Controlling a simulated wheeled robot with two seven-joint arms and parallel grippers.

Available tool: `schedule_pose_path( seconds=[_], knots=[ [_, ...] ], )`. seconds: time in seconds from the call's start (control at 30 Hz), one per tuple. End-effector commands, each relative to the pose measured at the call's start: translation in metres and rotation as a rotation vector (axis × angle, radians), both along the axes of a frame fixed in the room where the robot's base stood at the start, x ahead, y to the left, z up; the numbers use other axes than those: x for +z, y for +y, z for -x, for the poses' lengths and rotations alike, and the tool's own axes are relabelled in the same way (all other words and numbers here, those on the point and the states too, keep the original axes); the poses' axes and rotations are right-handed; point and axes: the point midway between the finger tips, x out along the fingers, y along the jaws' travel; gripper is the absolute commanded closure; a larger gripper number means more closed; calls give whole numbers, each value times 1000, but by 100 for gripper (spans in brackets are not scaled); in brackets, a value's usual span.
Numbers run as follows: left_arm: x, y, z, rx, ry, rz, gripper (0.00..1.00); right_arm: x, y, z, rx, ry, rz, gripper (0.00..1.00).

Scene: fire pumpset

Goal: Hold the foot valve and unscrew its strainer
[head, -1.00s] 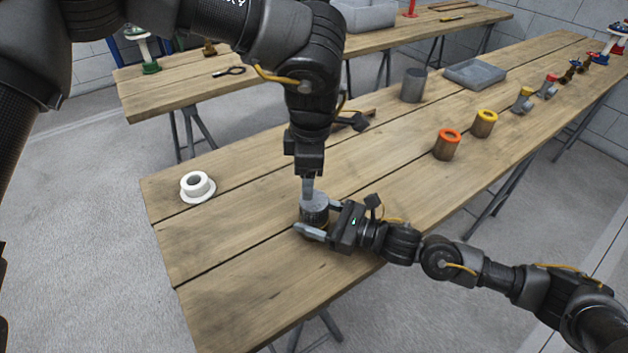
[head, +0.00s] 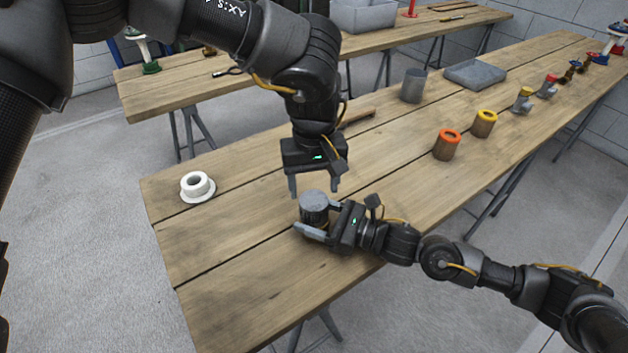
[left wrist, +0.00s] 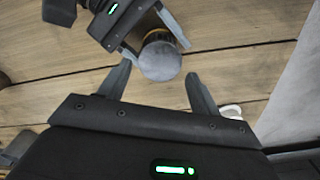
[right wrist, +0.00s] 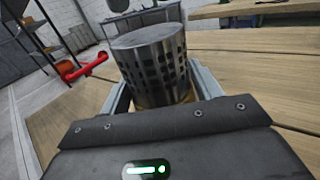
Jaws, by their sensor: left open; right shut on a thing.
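The foot valve stands upright on the near bench, its grey slotted strainer (head: 314,205) on top. The strainer also shows in the left wrist view (left wrist: 160,60) and, with its slots, in the right wrist view (right wrist: 152,65). A bit of brassy body (right wrist: 186,97) shows below it. My right gripper (head: 318,218) lies low over the bench, its fingers shut on the foot valve from either side; the exact contact is partly hidden. My left gripper (head: 314,190) points down just above the strainer, its fingers spread and apart from it.
A white tape roll (head: 196,185) lies to the left on the bench. A grey cylinder (head: 413,85), a grey tray (head: 475,74), an orange-topped fitting (head: 448,144) and a yellow-topped fitting (head: 484,123) stand farther back. The wood around the valve is clear.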

Motion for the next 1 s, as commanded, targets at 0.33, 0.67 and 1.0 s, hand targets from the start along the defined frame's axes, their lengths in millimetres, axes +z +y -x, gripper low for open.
schedule_pose_path(
  seconds=[0.33, 0.67, 1.0],
  knots=[
    [-51, 1, 1, 2, 4, -2, 36, 0, 0, 0, 0, 0, 0, 100],
    [-75, 0, 0, 3, 0, -1, 36, 0, 0, 0, 0, 0, 0, 100],
    [-75, 0, 0, 3, 0, -1, 49, 0, 0, 0, 0, 0, 0, 100]
  ],
)
